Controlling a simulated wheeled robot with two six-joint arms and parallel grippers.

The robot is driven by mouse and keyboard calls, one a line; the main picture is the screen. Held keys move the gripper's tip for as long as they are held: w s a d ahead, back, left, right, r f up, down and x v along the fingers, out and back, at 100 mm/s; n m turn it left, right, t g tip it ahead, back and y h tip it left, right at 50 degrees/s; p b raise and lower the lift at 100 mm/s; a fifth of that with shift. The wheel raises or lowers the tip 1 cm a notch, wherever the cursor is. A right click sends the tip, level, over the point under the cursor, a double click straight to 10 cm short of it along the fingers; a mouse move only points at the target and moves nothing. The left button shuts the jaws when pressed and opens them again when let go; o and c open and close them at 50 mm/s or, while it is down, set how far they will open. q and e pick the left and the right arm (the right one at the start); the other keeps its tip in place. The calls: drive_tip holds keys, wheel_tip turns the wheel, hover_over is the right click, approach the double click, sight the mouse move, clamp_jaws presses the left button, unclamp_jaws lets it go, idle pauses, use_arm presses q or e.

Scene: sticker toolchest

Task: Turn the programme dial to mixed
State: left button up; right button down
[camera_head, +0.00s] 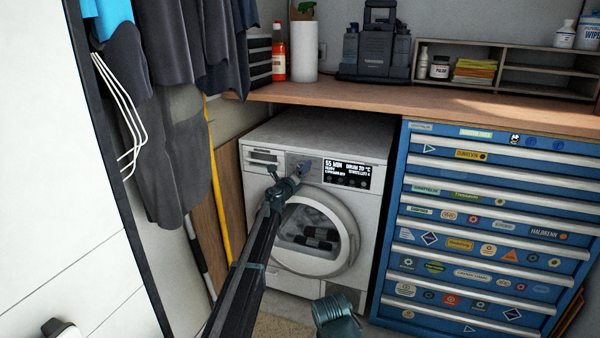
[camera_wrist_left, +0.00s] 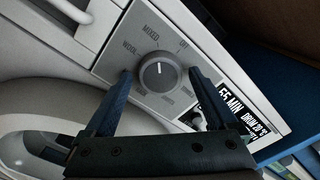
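The programme dial (camera_wrist_left: 158,73) is a round grey knob on the washing machine's (camera_head: 330,125) front panel. In the left wrist view its white mark points up, near the MIXED label (camera_wrist_left: 150,32), with WOOL to the left and OFF to the right. I cannot tell whether the mark lines up exactly with MIXED. My left gripper (camera_wrist_left: 160,74) is open, with one finger on each side of the dial. I cannot tell whether the fingers touch it. In the head view my left gripper (camera_head: 303,167) covers the dial.
The lit display (camera_head: 347,174) is right of the dial and reads 55 MIN. The detergent drawer (camera_head: 263,157) is to its left. The round door (camera_head: 312,236) is below, behind my left arm. A blue drawer chest (camera_head: 480,220) stands right. A wooden worktop (camera_head: 400,96) overhangs the machine.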

use_arm(q)
drive_tip(key=shift+o, duration=0.3)
drive_tip(key=shift+s, duration=0.15)
drive_tip(key=v, duration=1.3)
drive_tip(key=shift+s, duration=0.25)
drive_tip(key=shift+a, duration=0.1)
